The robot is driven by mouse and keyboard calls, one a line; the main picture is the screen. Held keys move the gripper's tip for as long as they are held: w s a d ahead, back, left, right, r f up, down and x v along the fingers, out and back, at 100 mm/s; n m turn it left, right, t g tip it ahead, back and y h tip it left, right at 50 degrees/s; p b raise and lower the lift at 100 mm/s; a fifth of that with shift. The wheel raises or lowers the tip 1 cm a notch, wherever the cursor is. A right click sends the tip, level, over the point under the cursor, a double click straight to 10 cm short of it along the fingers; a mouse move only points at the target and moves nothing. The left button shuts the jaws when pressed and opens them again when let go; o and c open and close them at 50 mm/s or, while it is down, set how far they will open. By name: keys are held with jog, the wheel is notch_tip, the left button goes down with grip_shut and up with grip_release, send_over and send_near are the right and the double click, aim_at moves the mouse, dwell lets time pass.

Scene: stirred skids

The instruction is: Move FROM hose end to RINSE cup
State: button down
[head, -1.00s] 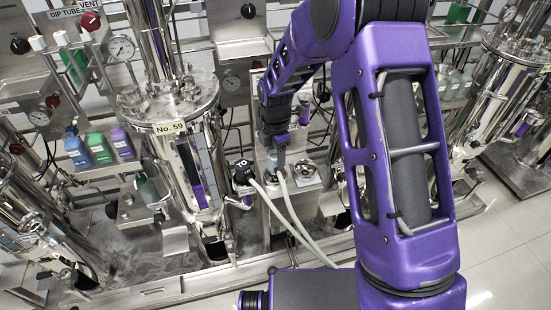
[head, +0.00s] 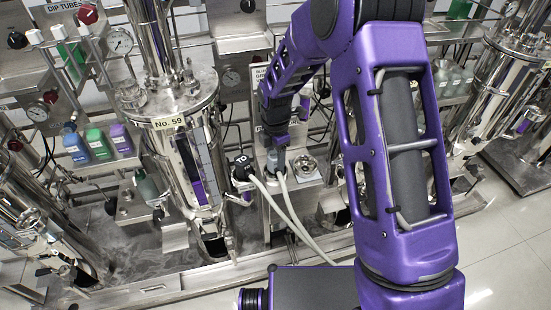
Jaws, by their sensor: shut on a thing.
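My gripper (head: 274,160) points down over a small steel stand right of the No. 59 vessel. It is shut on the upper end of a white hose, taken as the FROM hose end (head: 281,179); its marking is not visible. The hose end hangs close to the stand; I cannot tell whether it touches or sits in anything. The black TO hose end (head: 241,167) sits just left of my gripper, with its own white hose. A round steel cup (head: 307,164) stands just right of my gripper. No RINSE label is readable.
The steel No. 59 vessel (head: 178,112) stands close on the left. Blue, green and purple bottles (head: 97,144) sit on a shelf further left. Both white hoses run down to the right behind my arm. Gauges and knobs line the back panels. Open floor (head: 500,245) lies right.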

jog(key=shift+c, duration=0.8)
grip_release()
notch_tip(320, 180, up, 30)
jog(key=p, duration=1.1)
jog(key=shift+r, duration=0.15)
jog(key=shift+d, duration=0.1)
